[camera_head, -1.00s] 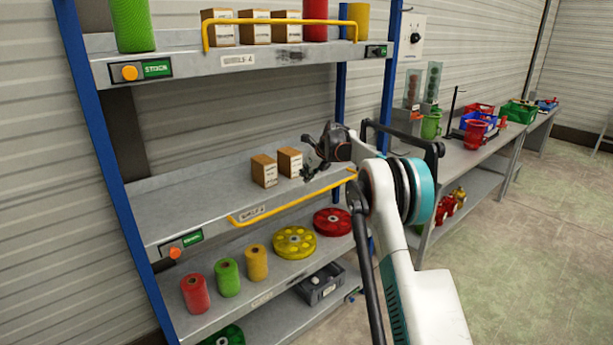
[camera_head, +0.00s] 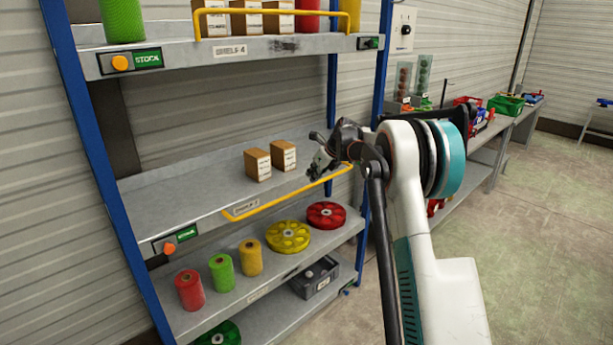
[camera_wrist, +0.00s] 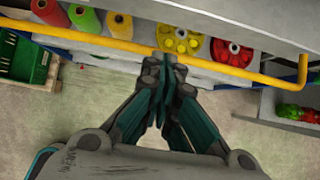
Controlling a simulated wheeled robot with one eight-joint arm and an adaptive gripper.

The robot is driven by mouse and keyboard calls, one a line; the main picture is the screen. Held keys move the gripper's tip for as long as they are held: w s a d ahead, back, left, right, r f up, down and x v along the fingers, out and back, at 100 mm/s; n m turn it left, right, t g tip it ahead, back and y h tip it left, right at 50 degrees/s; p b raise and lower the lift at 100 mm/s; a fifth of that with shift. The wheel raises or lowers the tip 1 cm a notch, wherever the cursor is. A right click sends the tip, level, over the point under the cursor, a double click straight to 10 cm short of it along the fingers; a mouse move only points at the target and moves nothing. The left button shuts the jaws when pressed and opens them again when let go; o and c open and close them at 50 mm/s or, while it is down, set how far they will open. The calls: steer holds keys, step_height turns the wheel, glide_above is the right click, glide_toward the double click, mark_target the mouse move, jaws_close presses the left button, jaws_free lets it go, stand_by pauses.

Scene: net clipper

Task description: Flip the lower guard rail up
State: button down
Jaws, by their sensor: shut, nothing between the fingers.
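The lower guard rail (camera_head: 285,193) is a yellow bar along the front of the middle shelf. It is folded down, hanging in front of the shelf edge. In the wrist view the rail (camera_wrist: 100,42) crosses the upper part of the picture, its right end bending up to the shelf. My gripper (camera_head: 317,172) is at the rail's right half, fingers angled down. In the wrist view my gripper (camera_wrist: 167,62) is shut and empty, its tips overlapping the rail's line near the middle. I cannot tell whether they touch it.
Two cardboard boxes (camera_head: 270,160) stand on the middle shelf, left of my gripper. The upper shelf's yellow rail (camera_head: 275,12) is raised. Spools (camera_head: 221,272) and yellow and red discs (camera_head: 288,236) sit on the shelf below. Open floor (camera_head: 540,240) lies to the right.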

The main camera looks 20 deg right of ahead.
steer(key=shift+s+d+r, duration=0.2)
steer(key=shift+s+r, duration=0.1)
steer(key=shift+s, duration=0.25)
steer(key=shift+s+d+r, duration=0.2)
steer(key=shift+s+r, duration=0.1)
steer(key=shift+s, duration=0.2)
